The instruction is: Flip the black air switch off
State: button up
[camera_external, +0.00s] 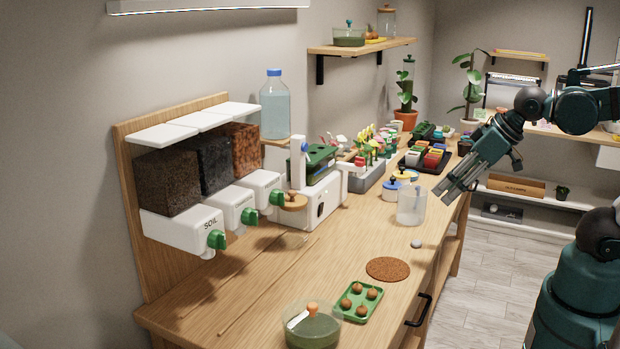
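A white machine (302,208) stands on the wooden counter, left of the middle, with a green tray-like top. A small dark spot (320,209) shows on its front face. It may be the black air switch, but it is too small to tell its position. My gripper (442,195) hangs over the right edge of the counter, to the right of the machine and well apart from it. Its fingers point down and left, look spread, and hold nothing visible.
A clear pitcher (411,206) stands between my gripper and the machine. Dispensers with green knobs (216,240) line the wall at left.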

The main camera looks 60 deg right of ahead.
jog(key=c, duration=0.7)
jog(key=shift+w+r, duration=0.1)
jog(key=shift+w, duration=0.15)
grip_shut()
jog(key=w+d+f+n+y+p, duration=0.1)
jog(key=w+f+n+y+p, duration=0.1)
jog(key=w+n+p, duration=0.3)
jog(key=w+d+f+n+g+y+p, duration=0.1)
jog(key=w+d+f+n+y+p, duration=0.1)
jog(key=w+n+p, duration=0.4)
jog(key=shift+w+f+n+y, duration=0.2)
jog(key=shift+w+n+y, duration=0.3)
jog(key=shift+w+n, duration=4.05)
jog(key=w+m, duration=0.3)
jog(key=shift+w+m, duration=0.25)
